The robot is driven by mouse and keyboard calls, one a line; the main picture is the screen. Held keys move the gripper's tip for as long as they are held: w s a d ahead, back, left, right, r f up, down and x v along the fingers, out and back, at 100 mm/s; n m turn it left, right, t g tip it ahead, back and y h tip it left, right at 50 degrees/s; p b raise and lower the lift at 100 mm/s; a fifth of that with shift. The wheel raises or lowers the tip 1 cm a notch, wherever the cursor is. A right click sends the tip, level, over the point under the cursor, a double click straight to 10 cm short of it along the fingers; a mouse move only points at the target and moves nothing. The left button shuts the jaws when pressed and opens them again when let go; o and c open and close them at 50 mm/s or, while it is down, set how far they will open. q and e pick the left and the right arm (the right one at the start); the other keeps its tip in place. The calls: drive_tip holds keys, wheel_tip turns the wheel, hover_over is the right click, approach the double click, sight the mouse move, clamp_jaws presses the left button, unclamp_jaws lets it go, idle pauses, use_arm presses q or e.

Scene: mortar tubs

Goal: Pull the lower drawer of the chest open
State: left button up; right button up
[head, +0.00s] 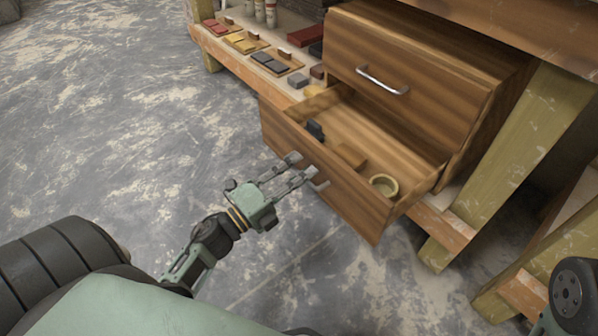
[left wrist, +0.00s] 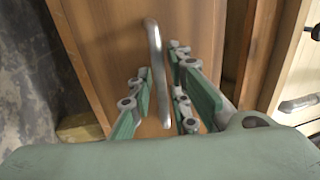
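The wooden chest (head: 420,62) has two drawers with metal handles. The upper drawer (head: 400,70) is shut. The lower drawer (head: 350,205) stands well out from the chest, with its inside showing. In it lie a dark object (head: 315,130), a brown block (head: 350,155) and a pale round ring or bowl (head: 384,186). My left gripper (head: 305,170) is at the lower drawer's front, partly hiding the handle. In the left wrist view the handle (left wrist: 155,50) runs between the fingers, which are apart, with gaps beside the bar. My right gripper is out of view.
The chest stands on a wooden bench (head: 235,55) with colour sample blocks (head: 270,62) and small bottles (head: 265,12) on its left. Timber posts (head: 530,130) stand at the right. The concrete floor (head: 120,120) at the left is clear.

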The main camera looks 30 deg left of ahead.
use_arm(q)
drive_tip(key=v, duration=1.2)
idle(0.3)
